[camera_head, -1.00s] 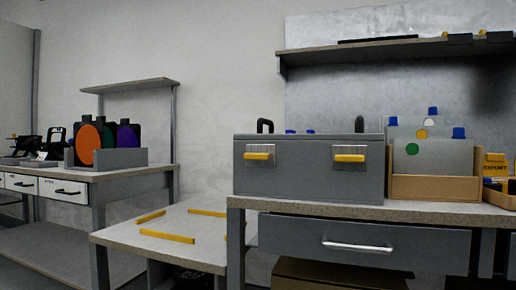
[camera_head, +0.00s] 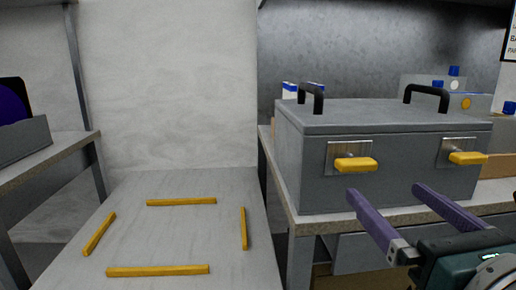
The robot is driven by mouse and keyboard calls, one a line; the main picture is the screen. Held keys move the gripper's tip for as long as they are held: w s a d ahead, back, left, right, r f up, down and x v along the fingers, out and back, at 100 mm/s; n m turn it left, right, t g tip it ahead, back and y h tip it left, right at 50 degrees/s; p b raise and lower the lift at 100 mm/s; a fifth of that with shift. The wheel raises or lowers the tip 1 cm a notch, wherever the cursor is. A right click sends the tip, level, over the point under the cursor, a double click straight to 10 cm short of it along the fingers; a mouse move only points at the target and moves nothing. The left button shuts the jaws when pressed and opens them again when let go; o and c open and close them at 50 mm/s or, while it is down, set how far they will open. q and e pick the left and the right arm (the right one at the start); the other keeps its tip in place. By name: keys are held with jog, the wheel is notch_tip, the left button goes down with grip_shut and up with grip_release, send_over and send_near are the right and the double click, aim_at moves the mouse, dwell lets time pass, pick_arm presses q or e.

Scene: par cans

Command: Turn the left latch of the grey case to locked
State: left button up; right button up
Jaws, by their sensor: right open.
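The grey case (camera_head: 310,170) stands closed on the right-hand workbench, with two black handles on its lid. Its left latch (camera_head: 356,163) has a yellow lever lying roughly level on a metal plate. The right latch (camera_head: 467,158) looks much the same, its yellow lever also about level. My right gripper (camera_head: 396,203), with two purple fingers, comes in from the lower right. It is open and empty, in front of the case and below the latches, with its fingers apart from the left latch. My left gripper is not in view.
A low table (camera_head: 165,235) at the left bears yellow strips (camera_head: 158,270) marking a rectangle, empty inside. The workbench edge (camera_head: 300,222) runs just under the case. Bottles with blue caps (camera_head: 454,72) stand behind the case. Another bench (camera_head: 50,150) is at far left.

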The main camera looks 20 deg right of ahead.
aim_at(360, 166)
jog(key=x, duration=0.5)
jog(key=d+p+x, duration=0.1)
jog(key=x, duration=0.2)
jog(key=shift+s+a, duration=0.1)
jog(key=shift+s, duration=0.05)
jog(key=shift+w, duration=0.6)
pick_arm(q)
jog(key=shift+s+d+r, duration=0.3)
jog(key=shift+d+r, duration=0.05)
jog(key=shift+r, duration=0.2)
pick_arm(e)
jog(key=shift+c, duration=1.3)
jog(key=c, duration=1)
jog(key=shift+o, duration=0.2)
